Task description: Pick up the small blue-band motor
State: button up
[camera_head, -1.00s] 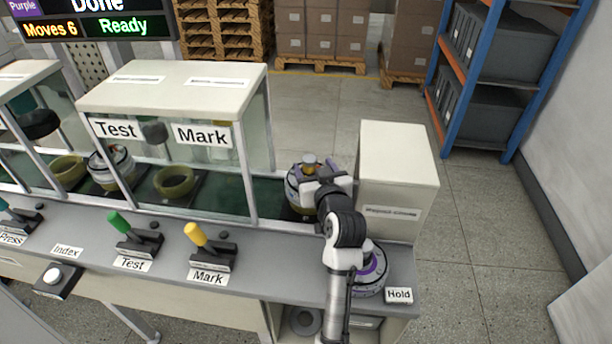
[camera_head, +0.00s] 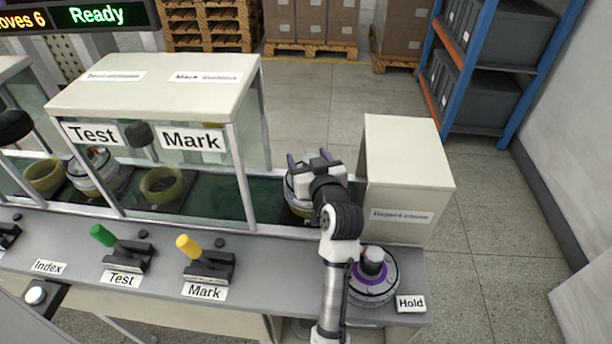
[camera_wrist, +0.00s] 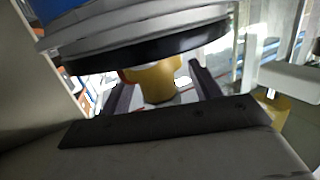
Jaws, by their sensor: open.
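A motor with a blue band (camera_wrist: 55,8), grey rings and a black rim fills the upper left of the wrist view, close to the camera. A yellow-gold part (camera_wrist: 158,80) shows below the rim, between my open fingers. My gripper (camera_wrist: 160,85) is open; I cannot tell whether either finger touches the motor. In the head view my gripper (camera_head: 309,160) is at a white and yellow motor (camera_head: 291,190) at the belt's right end. The gripper and arm hide much of that motor, and no blue shows on it there.
A purple-band motor (camera_head: 372,285) stands on the bench by the Hold label (camera_head: 410,303). A cream cabinet (camera_head: 405,180) rises just right of my gripper. The glazed Test and Mark housing (camera_head: 150,95) stands left. Levers (camera_head: 190,250) line the bench front.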

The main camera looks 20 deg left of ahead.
jog(key=shift+w+a, duration=0.2)
jog(key=shift+s, duration=0.1)
grip_shut()
jog(key=shift+r, duration=0.2)
dwell(0.3)
